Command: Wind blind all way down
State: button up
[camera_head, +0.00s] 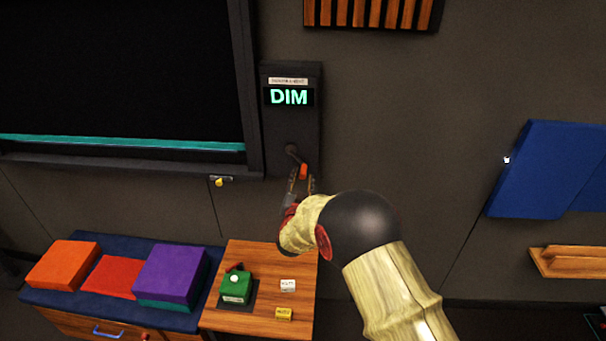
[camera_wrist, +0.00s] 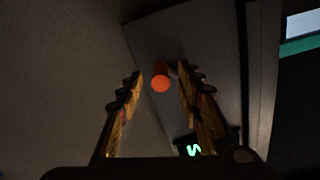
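The winder box (camera_head: 291,120) is a dark upright panel on the wall, with a lit display (camera_head: 289,97) reading "DIM". Its crank (camera_head: 292,151) has an orange handle (camera_head: 303,171) pointing toward the lower right. My gripper (camera_head: 301,184) is just below this handle, with its fingers apart. In the wrist view the round orange handle end (camera_wrist: 160,83) shows between the open fingertips, with a gap on the left side; contact on the right is unclear. The dark blind (camera_head: 120,65) fills most of the framed window, with a teal strip (camera_head: 120,143) along the bottom.
A wooden table (camera_head: 229,317) below holds a green device (camera_head: 236,286) and small white and yellow blocks. A blue bench with orange, red and purple blocks (camera_head: 170,272) stands at left. A blue panel (camera_head: 540,170) and wooden shelf (camera_head: 570,262) are at right.

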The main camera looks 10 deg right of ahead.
aim_at(303, 172)
jog(key=shift+x, duration=2.05)
jog(key=shift+c, duration=0.3)
jog(key=shift+a, duration=0.1)
grip_shut()
